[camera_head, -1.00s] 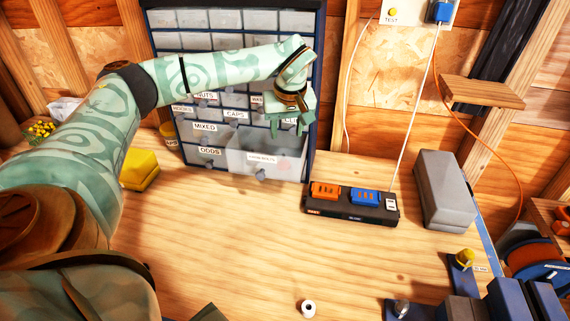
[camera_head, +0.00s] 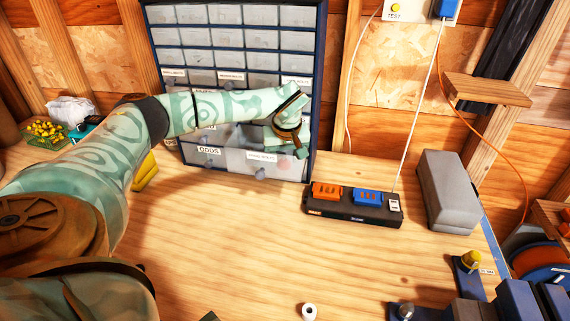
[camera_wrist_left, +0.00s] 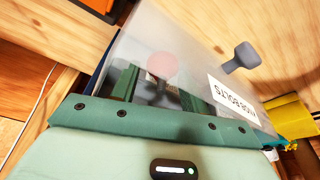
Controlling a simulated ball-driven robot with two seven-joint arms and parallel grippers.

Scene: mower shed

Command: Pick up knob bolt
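The clear drawer labelled "KNOB BOLTS" (camera_head: 240,160) is pulled out at the bottom right of the cabinet. A round reddish shape (camera_wrist_left: 162,65) shows inside it in the left wrist view, blurred by the cloudy plastic. It looks like the knob bolt's head; its shank cannot be made out. It is only a faint patch in the head view. My left gripper (camera_head: 293,150) points down at the drawer's right part. In the left wrist view its two green fingers (camera_wrist_left: 160,93) stand apart, on either side below the reddish shape, with no hold visible. My right gripper is not in view.
The drawer cabinet (camera_head: 318,100) rises behind the gripper. A black box (camera_head: 352,217) with orange and blue blocks lies to the right, before a grey block (camera_head: 447,190). A small white ring (camera_head: 309,312) lies at the front. The middle of the bench is clear.

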